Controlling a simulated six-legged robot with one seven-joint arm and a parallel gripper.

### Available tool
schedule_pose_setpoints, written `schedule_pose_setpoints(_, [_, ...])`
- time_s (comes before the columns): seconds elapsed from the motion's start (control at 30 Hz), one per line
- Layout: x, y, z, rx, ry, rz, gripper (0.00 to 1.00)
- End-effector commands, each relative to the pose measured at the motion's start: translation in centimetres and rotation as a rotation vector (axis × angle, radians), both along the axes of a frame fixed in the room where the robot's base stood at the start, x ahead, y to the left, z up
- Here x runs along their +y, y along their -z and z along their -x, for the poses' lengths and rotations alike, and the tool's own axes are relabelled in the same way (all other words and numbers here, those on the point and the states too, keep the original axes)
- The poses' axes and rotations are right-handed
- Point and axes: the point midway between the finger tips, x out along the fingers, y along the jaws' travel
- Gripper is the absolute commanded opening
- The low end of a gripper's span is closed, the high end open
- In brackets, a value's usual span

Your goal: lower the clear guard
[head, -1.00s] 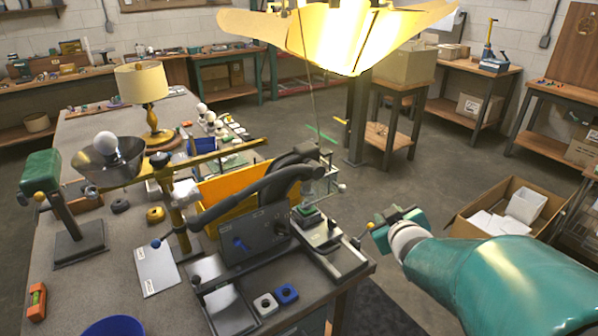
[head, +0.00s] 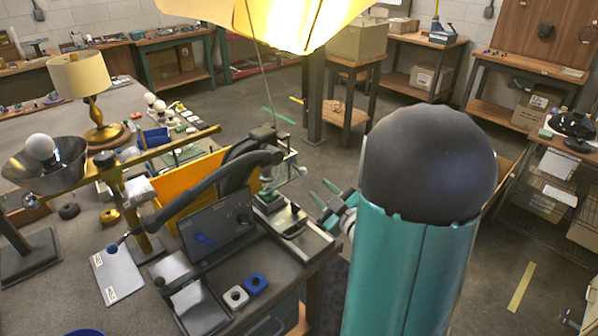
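The clear guard (head: 285,166) appears as a small see-through panel with thin edges and a pale knob, at the right end of the bench machine (head: 216,226). A dark curved arm of the machine rises behind and left of it. I cannot tell exactly how far the guard is raised. My gripper (head: 324,194) is just right of and below the guard, apart from it. Its two green fingers are spread and empty, pointing left toward the machine. A green block (head: 268,199) sits on the machine bed below the guard.
A white block (head: 236,297) and a blue block (head: 256,283) lie in front of the machine. A yellow panel (head: 190,187) stands behind it. A brass lamp (head: 97,100) is at the back left. A yellow hanging shade (head: 290,18) is overhead. Open floor lies beyond the bench's right edge.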

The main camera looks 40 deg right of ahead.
Motion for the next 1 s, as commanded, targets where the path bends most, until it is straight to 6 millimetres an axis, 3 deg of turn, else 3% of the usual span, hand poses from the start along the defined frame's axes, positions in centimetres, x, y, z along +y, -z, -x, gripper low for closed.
schedule_pose_setpoints(0.3, [-0.3,0.0,-6.6,-0.001,-0.002,0.000,0.31])
schedule_pose_setpoints(0.5, [-0.4,0.0,-9.6,0.001,-0.003,0.000,0.31])
schedule_pose_setpoints(0.9, [-0.4,0.0,-10.7,0.000,-0.001,0.000,0.31])
schedule_pose_setpoints(1.0, [-0.5,0.0,-10.6,0.000,-0.001,0.000,0.11])
